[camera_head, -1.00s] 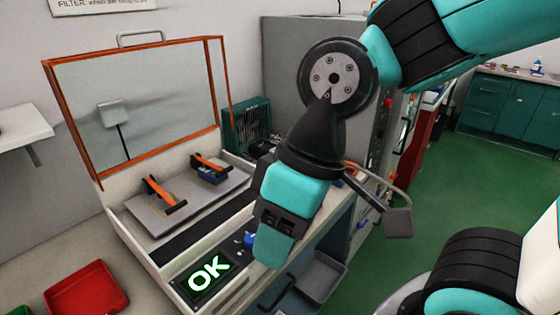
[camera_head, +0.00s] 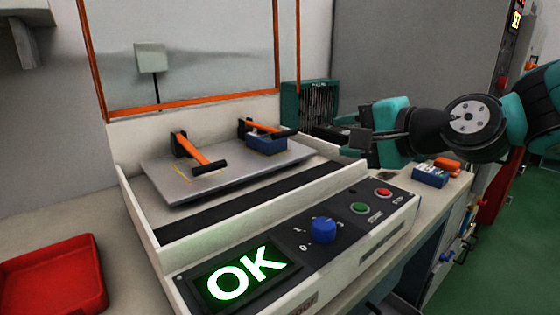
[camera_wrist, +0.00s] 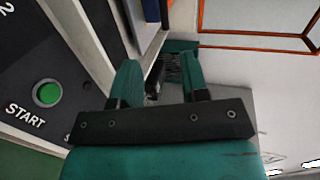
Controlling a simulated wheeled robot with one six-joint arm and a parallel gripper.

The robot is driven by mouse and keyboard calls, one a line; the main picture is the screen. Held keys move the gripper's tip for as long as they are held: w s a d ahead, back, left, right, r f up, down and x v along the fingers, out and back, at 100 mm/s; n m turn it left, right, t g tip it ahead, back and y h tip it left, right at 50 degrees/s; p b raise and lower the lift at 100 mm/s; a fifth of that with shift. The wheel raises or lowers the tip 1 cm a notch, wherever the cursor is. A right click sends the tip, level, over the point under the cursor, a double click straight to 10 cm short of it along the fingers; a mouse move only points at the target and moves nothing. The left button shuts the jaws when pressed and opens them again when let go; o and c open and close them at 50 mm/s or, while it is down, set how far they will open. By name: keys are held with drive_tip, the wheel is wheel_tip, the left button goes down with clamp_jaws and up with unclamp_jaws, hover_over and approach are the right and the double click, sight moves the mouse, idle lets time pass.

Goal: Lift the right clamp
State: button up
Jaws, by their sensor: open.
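The right clamp (camera_head: 265,129) has an orange lever with a black bar handle. Its lever lies low above a blue block (camera_head: 266,144) on the grey plate of the tester. The left clamp (camera_head: 200,153) has a similar orange lever slanting down toward the plate, with no block visible under it. My gripper (camera_head: 348,137) is open and empty to the right of the right clamp, apart from it, with its fingers pointing left. In the wrist view its two teal fingers (camera_wrist: 157,65) are spread. A blue edge (camera_wrist: 152,10) shows at the top there; the clamp lever is not clear.
The tester's raised clear lid (camera_head: 190,50) has an orange frame. The front panel has an OK screen (camera_head: 240,280), a blue knob (camera_head: 323,230) and green and red buttons. A red tray (camera_head: 55,278) is at left; another blue block (camera_head: 430,176) lies right.

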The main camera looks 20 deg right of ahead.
sight(288, 133)
drive_tip(key=shift+m+t, duration=0.3)
drive_tip(key=shift+m, duration=0.2)
drive_tip(key=w+p, duration=0.2)
drive_tip(key=w, duration=0.1)
drive_tip(key=w+p, duration=0.1)
drive_tip(key=p, duration=0.1)
drive_tip(key=shift+w+a+f, duration=0.3)
drive_tip(key=shift+w, duration=0.05)
drive_tip(key=shift+h, duration=0.3)
drive_tip(key=p+x, duration=0.2)
drive_tip(key=x, duration=0.2)
drive_tip(key=p+x, duration=0.3)
drive_tip(key=x, duration=0.2)
drive_tip(key=p+x, duration=0.2)
drive_tip(key=x, duration=0.2)
drive_tip(key=shift+w+a+f, duration=0.1)
drive_tip(key=shift+w+f, duration=0.05)
drive_tip(key=shift+f, duration=0.25)
clamp_jaws()
